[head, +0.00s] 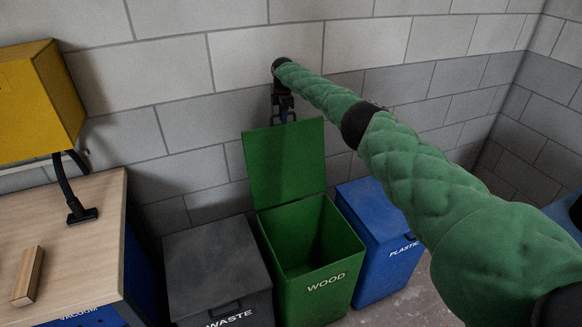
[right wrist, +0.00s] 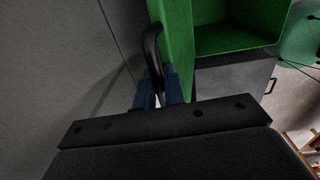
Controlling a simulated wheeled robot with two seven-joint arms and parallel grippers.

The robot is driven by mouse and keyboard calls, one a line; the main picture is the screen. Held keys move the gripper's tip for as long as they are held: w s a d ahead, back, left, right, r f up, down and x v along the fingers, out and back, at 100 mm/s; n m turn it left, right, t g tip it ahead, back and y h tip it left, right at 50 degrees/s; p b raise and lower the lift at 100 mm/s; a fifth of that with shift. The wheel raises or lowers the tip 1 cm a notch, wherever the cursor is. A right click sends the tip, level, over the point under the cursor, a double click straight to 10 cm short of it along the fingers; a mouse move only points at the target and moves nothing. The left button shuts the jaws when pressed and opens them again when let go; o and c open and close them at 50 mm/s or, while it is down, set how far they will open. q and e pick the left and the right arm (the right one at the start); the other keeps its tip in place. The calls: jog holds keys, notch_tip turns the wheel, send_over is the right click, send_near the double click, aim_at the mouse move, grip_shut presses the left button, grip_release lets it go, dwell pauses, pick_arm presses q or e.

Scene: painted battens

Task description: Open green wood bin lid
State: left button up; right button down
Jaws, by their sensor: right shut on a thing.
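The green wood bin (head: 327,267) stands on the floor against the wall, marked WOOD. Its green lid (head: 285,160) is swung up and stands nearly upright at the back, so the empty-looking inside shows. My right gripper (head: 283,113) is at the lid's top edge, shut on the dark lid handle. In the right wrist view the curved black handle (right wrist: 152,50) sits between the blue fingertips (right wrist: 158,92), beside the green lid (right wrist: 177,40). The bin's open top (right wrist: 228,38) shows beyond it. My left gripper is not in view.
A grey waste bin (head: 213,265) stands left of the green bin and a blue plastic bin (head: 375,225) right of it, both with lids down. A workbench (head: 70,225) with a wooden block (head: 28,275) is at the left. The block wall (head: 260,55) is close behind the lid.

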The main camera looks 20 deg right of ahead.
jog(key=shift+s+f, duration=0.1)
jog(key=shift+f, duration=0.1)
jog(key=c, duration=1.7)
grip_release()
jog(key=shift+f, duration=0.1)
jog(key=shift+a+r+p, duration=0.1)
jog(key=shift+r+p, duration=0.75)
jog(key=shift+r, duration=0.4)
jog(key=shift+s+r+p, duration=0.1)
jog(key=shift+r+p, duration=1.6)
jog(key=shift+r, duration=1.3)
